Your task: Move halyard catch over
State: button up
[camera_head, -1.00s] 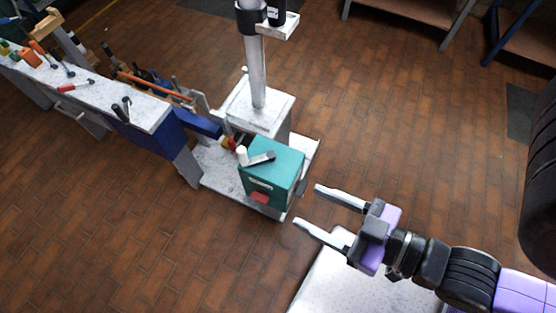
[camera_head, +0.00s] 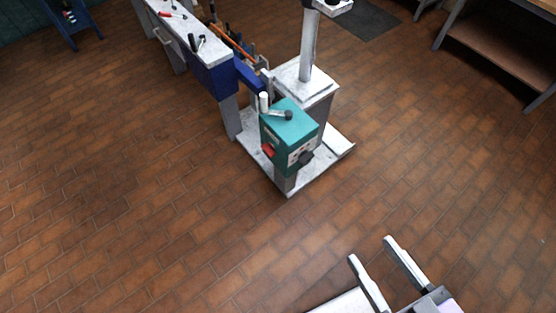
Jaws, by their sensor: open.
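A teal box (camera_head: 287,130) stands on a pale base plate beside the mast foot. On its top lies a small lever (camera_head: 276,113) with a dark knob at its right end, and a white upright cylinder (camera_head: 264,102) stands by its left end. The front of the box carries a red part and a dark round knob (camera_head: 305,158). I cannot tell which of these parts is the halyard catch. My gripper (camera_head: 371,247) is open and empty at the lower right, well apart from the box, with bare floor between.
The white mast (camera_head: 308,45) rises from a pale block behind the box. A workbench (camera_head: 187,35) with tools stands at upper left, and a shelf table (camera_head: 500,75) at upper right. Brick-tiled floor (camera_head: 130,200) is clear at left and in front.

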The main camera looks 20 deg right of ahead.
aim_at(269, 148)
jog(key=i+u, duration=0.45)
jog(key=i, duration=0.4)
